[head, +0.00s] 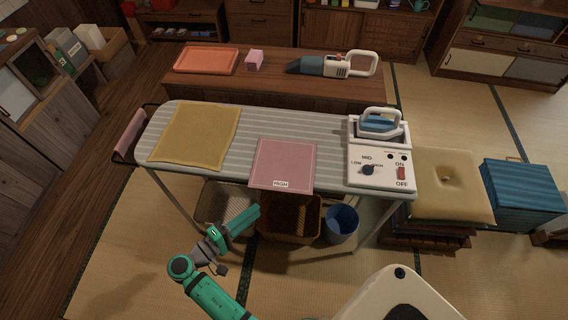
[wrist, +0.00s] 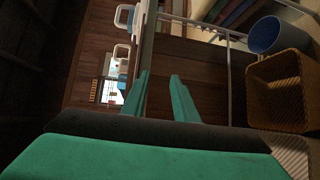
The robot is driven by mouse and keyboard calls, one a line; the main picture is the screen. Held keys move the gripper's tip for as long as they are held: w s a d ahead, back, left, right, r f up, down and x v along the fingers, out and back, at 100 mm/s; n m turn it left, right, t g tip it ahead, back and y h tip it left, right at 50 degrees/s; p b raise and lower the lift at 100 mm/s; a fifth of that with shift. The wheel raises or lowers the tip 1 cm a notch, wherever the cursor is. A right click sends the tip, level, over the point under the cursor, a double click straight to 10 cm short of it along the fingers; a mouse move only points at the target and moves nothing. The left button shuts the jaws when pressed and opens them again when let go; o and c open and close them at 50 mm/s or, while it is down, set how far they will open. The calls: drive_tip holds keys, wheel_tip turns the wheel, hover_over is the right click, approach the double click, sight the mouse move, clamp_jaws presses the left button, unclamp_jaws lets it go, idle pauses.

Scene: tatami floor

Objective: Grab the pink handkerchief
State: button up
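The pink handkerchief (head: 284,160) lies flat on the striped ironing board (head: 330,135), at its front edge right of the middle. A white label reading HIGH is on its near edge. My gripper (head: 252,214) is in front of the board, left of and nearer than the handkerchief, and apart from it. In the wrist view my gripper (wrist: 159,76) has its two green fingers parted with nothing between them. The handkerchief cannot be made out in the wrist view.
A yellow cloth (head: 196,136) lies on the board's left part. An iron (head: 379,125) stands on a control box (head: 381,168) at the right end. A brown basket (head: 290,222) and blue bin (head: 341,224) are below. A pink cloth (head: 131,133) hangs at the left end.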

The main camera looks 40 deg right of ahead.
drive_tip(key=d+r+m+g+h, duration=0.1)
drive_tip(key=d+r, duration=0.3)
drive_tip(key=d, duration=0.6)
drive_tip(key=shift+s+m+g, duration=0.45)
drive_tip(key=shift+m+g, duration=0.05)
drive_tip(key=shift+g, duration=0.1)
clamp_jaws()
